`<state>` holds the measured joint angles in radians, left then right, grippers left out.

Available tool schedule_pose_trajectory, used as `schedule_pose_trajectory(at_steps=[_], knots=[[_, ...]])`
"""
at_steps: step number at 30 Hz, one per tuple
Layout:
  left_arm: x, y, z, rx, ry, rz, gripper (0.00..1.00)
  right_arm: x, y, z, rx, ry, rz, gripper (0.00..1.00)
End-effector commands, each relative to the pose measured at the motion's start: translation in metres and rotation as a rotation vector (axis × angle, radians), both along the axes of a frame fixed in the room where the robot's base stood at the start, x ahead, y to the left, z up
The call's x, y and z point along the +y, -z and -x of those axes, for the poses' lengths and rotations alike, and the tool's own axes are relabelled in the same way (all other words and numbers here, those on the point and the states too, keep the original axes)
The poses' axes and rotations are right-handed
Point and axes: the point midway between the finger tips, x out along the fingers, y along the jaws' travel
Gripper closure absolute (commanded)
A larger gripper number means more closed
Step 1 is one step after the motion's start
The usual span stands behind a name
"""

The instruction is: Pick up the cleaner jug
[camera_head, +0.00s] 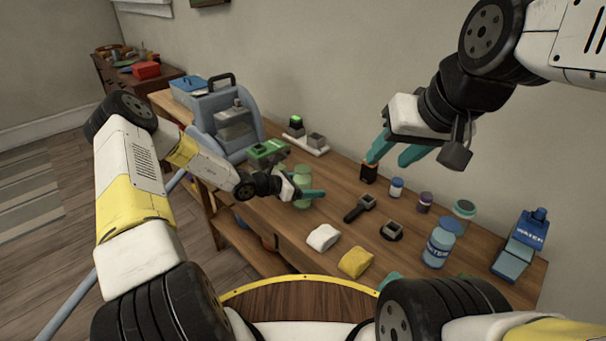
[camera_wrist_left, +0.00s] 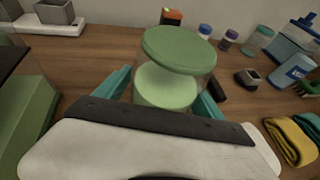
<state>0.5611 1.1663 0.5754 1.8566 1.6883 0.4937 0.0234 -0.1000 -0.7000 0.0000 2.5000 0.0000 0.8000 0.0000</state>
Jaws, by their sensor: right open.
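No item carries a readable cleaner label, so I cannot tell for sure which one is the cleaner jug. A clear jar with green lid (camera_wrist_left: 178,49) stands on the wooden table, between the spread teal fingers of my left gripper (camera_wrist_left: 163,93). The jar (camera_head: 303,172) also shows in the head view, partly hidden by a finger of my left gripper (camera_head: 300,184). I cannot tell whether the fingers press on it. A blue jug-like container marked WATER (camera_head: 521,244) stands at the table's right end. My right gripper (camera_head: 393,153) is open and empty above the back of the table.
A large blue-grey machine (camera_head: 210,108) and green box (camera_head: 268,152) stand left of the jar. The wall is close behind.

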Motion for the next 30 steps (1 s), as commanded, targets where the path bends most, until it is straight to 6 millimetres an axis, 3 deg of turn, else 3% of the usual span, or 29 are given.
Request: schedule_pose_trajectory(at_steps=[1, 11, 22, 30], knots=[[0.0, 0.0, 0.0, 0.0, 0.0, 0.0, 0.34, 0.0, 0.0, 0.0, 0.0, 0.0, 0.0, 0.57], [0.0, 0.0, 0.0, 0.0, 0.0, 0.0, 0.99, 0.0, 0.0, 0.0, 0.0, 0.0, 0.0, 0.57], [0.0, -0.005, 0.0, -0.003, 0.001, 0.001, 1.0, 0.0, 0.0, 0.0, 0.0, 0.0, 0.0, 0.57], [0.0, -0.032, 0.0, -0.004, 0.002, 0.0, 1.0, 0.0, 0.0, 0.0, 0.0, 0.0, 0.0, 0.57]])
